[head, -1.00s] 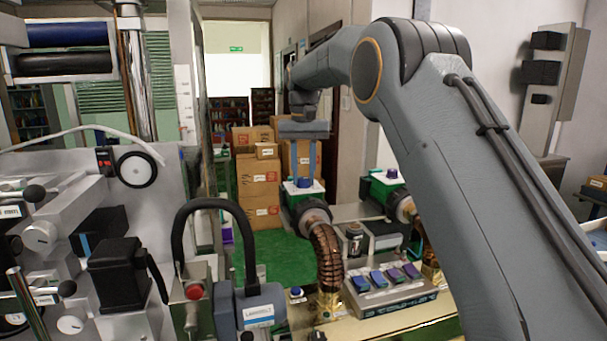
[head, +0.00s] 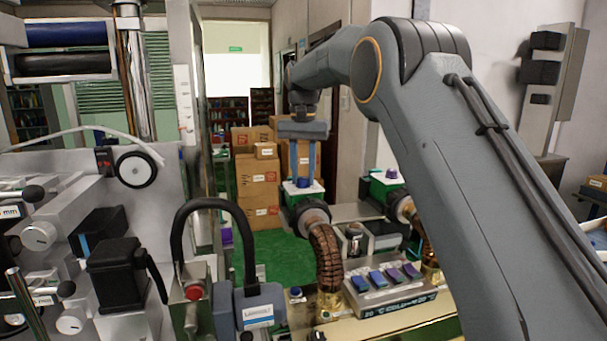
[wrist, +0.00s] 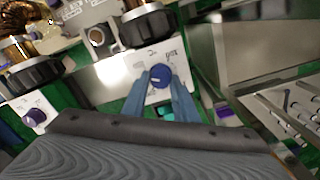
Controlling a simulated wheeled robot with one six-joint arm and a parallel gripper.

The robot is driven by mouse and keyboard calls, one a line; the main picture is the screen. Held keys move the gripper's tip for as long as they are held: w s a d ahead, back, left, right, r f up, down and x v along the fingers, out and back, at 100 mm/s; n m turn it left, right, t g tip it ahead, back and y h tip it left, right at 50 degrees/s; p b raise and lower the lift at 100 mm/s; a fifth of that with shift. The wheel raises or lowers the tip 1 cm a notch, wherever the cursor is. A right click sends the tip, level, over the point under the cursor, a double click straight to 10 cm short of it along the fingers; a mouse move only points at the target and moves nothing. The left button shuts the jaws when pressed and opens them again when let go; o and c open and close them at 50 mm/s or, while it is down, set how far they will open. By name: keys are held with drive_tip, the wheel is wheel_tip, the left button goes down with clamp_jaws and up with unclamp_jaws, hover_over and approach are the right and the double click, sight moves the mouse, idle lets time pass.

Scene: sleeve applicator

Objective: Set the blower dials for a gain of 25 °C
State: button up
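Two green-and-white blowers stand behind the bench: the near one (head: 287,192) and the one to its right (head: 374,190). My gripper (head: 303,176) points down onto the near blower's top, its two blue fingers on either side of the purple-blue dial (head: 304,183). In the wrist view my fingertips (wrist: 161,84) close in on that dial (wrist: 159,74), which sits on a white scale plate; its marks are too blurred to read fully. The other blower's dial (wrist: 34,116) is purple and untouched. A small teal display (wrist: 165,113) shows partly between my fingers, its reading unreadable.
Copper hoses (head: 328,255) run down from the blowers. A grey rack (head: 393,294) with several blue and purple blocks stands in front, lettered "20 °C" in part. A black handle (head: 215,204) and sleeve machinery fill the left. Cardboard boxes (head: 257,175) are stacked behind.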

sight(303, 178)
drive_tip(key=o, duration=0.4)
wheel_tip(303, 178, up, 6)
drive_tip(key=shift+w+r+b, duration=0.1)
drive_tip(key=shift+r+b, duration=0.15)
drive_tip(key=shift+b, duration=0.9)
drive_tip(key=shift+r, duration=0.7)
